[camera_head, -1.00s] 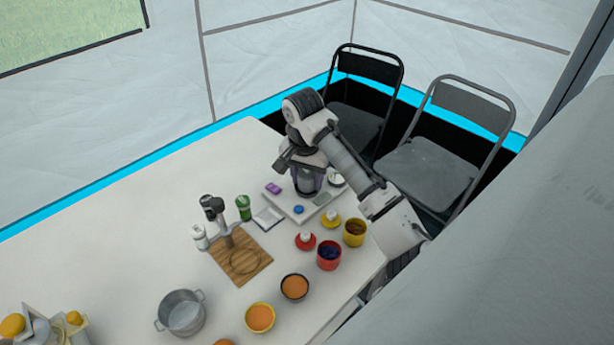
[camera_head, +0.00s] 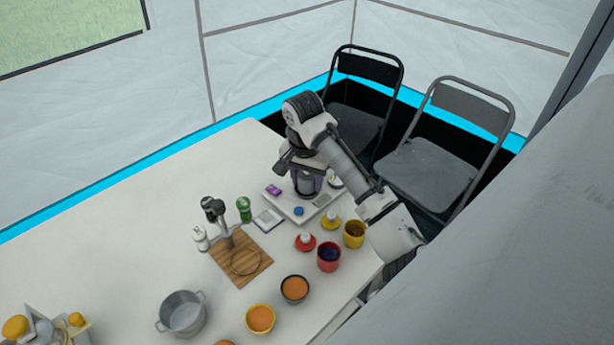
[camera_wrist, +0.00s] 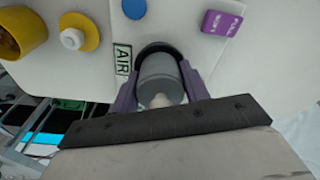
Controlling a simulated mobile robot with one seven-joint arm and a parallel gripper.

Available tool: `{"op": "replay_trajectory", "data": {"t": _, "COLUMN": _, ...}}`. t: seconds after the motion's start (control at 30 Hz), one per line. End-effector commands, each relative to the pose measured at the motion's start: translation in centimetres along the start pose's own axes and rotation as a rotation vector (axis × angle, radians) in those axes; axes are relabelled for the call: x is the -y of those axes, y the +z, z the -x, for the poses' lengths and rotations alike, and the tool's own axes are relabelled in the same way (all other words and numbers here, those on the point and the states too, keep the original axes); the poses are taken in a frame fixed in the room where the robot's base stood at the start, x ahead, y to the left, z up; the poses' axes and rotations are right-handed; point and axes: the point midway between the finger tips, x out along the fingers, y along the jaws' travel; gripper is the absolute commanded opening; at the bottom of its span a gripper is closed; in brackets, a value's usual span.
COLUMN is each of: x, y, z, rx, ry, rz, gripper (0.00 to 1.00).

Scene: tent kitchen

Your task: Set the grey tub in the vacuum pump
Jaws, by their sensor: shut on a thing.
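The grey tub (camera_wrist: 161,80) is between the two purple fingers of my gripper (camera_wrist: 162,92) in the wrist view, and the gripper is shut on it. The tub's far end lies at a dark round opening (camera_wrist: 150,48) in the white pump panel. How deep it sits there I cannot tell. The vacuum pump (camera_head: 291,209) is a white flat unit on the table, with a blue knob (camera_head: 299,210), a purple button block (camera_head: 273,190) and a small display. In the head view my gripper (camera_head: 306,186) is over the pump's back part and hides much of the tub.
Yellow (camera_head: 354,234) and red (camera_head: 329,257) cups with their lids stand in front of the pump. A wooden board (camera_head: 242,262), a green can (camera_head: 244,208), a pot (camera_head: 183,314) and bowls are to the left. Two folding chairs (camera_head: 430,165) stand behind the table.

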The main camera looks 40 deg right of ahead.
Motion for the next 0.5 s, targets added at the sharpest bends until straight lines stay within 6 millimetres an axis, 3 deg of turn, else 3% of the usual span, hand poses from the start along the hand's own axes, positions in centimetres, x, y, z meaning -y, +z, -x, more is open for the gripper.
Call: {"op": "replay_trajectory", "data": {"t": 0.5, "x": 0.0, "y": -0.2, "z": 1.6, "rx": -0.001, "ry": -0.001, "rz": 0.001, "gripper": 0.32}}
